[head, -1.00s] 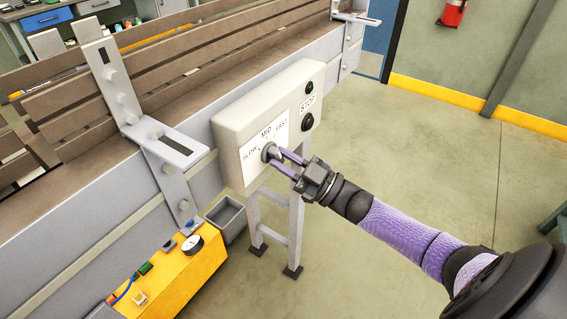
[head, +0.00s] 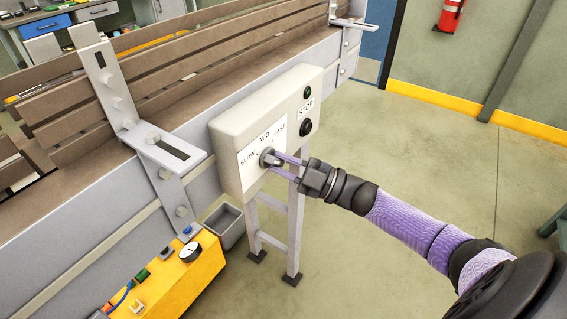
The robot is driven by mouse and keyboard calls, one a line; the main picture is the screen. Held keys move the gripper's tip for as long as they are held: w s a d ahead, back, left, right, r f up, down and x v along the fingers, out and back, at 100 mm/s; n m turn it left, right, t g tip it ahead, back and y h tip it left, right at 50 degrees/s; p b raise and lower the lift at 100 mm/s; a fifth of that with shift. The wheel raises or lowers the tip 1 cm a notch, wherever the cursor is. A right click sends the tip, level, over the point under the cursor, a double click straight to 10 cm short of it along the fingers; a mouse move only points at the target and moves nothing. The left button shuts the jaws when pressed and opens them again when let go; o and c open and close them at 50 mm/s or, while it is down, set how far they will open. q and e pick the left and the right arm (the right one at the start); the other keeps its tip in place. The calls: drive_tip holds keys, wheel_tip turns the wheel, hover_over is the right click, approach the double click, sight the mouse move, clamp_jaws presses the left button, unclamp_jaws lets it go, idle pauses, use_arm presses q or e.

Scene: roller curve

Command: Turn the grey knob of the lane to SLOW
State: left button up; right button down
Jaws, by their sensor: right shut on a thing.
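The grey knob (head: 267,158) sits on the white label (head: 254,164) of the pale control box, below the words SLOW, MID and FAST. SLOW is at the label's left, MID above the knob, FAST at its right. My right gripper (head: 276,160) comes from the right and its two purple fingers are shut on the knob. The fingers hide part of the knob, and I cannot tell for certain which word it points to. My left gripper is not in view.
The control box (head: 232,125) stands on grey legs beside the conveyor lane (head: 85,205). It also has a black STOP button (head: 306,127) and a green lamp (head: 308,93). A yellow unit (head: 185,275) and a grey bin (head: 226,226) are low at the left.

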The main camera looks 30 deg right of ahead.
drive_tip(key=c, duration=0.6)
unclamp_jaws()
drive_tip(key=shift+o, duration=0.2)
drive_tip(key=v, duration=1)
